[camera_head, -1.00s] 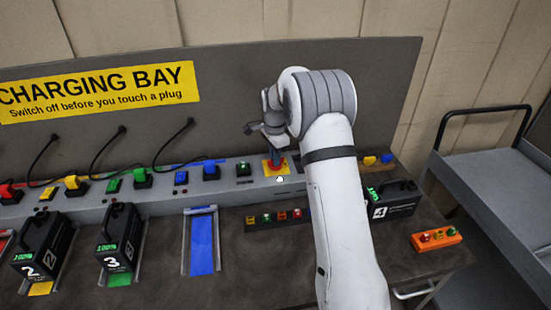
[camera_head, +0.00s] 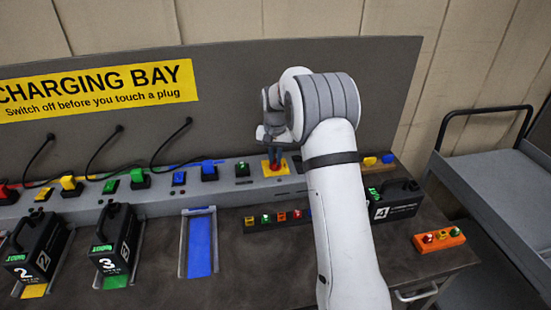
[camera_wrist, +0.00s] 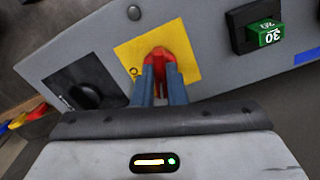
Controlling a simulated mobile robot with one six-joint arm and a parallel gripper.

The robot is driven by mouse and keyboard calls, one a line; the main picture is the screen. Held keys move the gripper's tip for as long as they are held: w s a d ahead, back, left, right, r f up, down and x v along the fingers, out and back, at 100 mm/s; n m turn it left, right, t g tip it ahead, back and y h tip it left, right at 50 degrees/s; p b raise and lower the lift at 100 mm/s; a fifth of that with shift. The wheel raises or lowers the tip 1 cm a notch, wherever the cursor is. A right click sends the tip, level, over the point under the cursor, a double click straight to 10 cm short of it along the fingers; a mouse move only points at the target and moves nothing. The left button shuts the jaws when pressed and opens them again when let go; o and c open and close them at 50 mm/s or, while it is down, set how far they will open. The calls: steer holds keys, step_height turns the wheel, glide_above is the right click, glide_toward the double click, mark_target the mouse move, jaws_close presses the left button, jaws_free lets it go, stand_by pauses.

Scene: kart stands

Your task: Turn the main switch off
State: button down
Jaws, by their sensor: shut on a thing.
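The main switch is a red handle (camera_wrist: 159,55) on a yellow plate (camera_wrist: 187,45), set on the grey charging console. In the wrist view my gripper (camera_wrist: 160,75) has its two blue-grey fingers shut on the red handle. In the head view the yellow plate (camera_head: 283,168) shows below my gripper (camera_head: 275,158), with a bit of red at the fingertips. Letters on the plate are mostly hidden by the fingers and handle.
A black knob (camera_wrist: 88,95) on a dark plate sits beside the switch. Black battery packs (camera_head: 117,240) and a blue empty bay (camera_head: 201,243) lie in front. A grey cart (camera_head: 490,175) stands at the right.

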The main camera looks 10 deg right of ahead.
steer(key=shift+d+n, duration=0.1)
steer(key=shift+n, duration=1.7)
steer(key=shift+r, duration=0.1)
steer(key=c, duration=1.5)
jaws_free()
steer(key=shift+o, duration=0.2)
step_height(320, 180, up, 7)
steer(key=shift+f+b, duration=0.1)
steer(key=shift+b, duration=0.45)
steer(key=shift+r, duration=0.45)
